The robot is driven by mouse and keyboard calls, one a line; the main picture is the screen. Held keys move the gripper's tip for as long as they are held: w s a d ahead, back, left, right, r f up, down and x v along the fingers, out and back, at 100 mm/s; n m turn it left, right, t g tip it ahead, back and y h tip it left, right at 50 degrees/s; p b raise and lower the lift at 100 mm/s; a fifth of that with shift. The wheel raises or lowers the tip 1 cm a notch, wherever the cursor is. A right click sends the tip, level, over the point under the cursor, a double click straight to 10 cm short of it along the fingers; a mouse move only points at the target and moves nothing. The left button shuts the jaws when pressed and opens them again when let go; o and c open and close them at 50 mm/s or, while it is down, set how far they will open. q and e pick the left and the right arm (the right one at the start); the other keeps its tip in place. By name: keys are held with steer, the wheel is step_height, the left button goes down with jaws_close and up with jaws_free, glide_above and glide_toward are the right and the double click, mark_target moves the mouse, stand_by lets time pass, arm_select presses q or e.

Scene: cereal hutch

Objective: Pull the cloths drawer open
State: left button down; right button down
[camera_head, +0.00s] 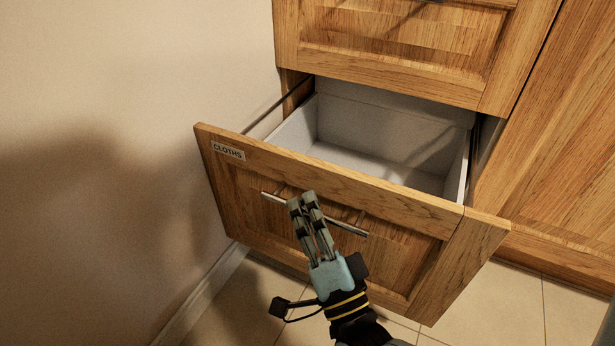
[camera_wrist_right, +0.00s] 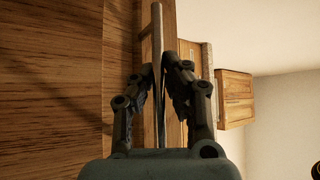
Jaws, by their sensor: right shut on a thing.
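The cloths drawer (camera_head: 330,205) is a wooden drawer with a "CLOTHS" label (camera_head: 228,151) at its top left corner. It stands pulled well out from the cabinet, and its grey inside (camera_head: 375,140) shows and looks empty. Its metal bar handle (camera_head: 345,227) runs across the front. My right gripper (camera_head: 302,200) is shut on the handle near its middle. In the right wrist view the bar (camera_wrist_right: 157,50) passes between the two fingers (camera_wrist_right: 160,78). My left gripper is not in view.
A closed wooden drawer (camera_head: 400,45) sits above the open one. A tall wooden panel (camera_head: 565,150) is to the right. A plain wall (camera_head: 100,120) stands close on the left. Tiled floor (camera_head: 520,300) shows below.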

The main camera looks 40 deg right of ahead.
steer(key=shift+s+f, duration=0.15)
steer(key=shift+f, duration=0.15)
steer(key=c, duration=1.8)
jaws_free()
steer(key=o, duration=0.4)
steer(key=shift+r, duration=0.15)
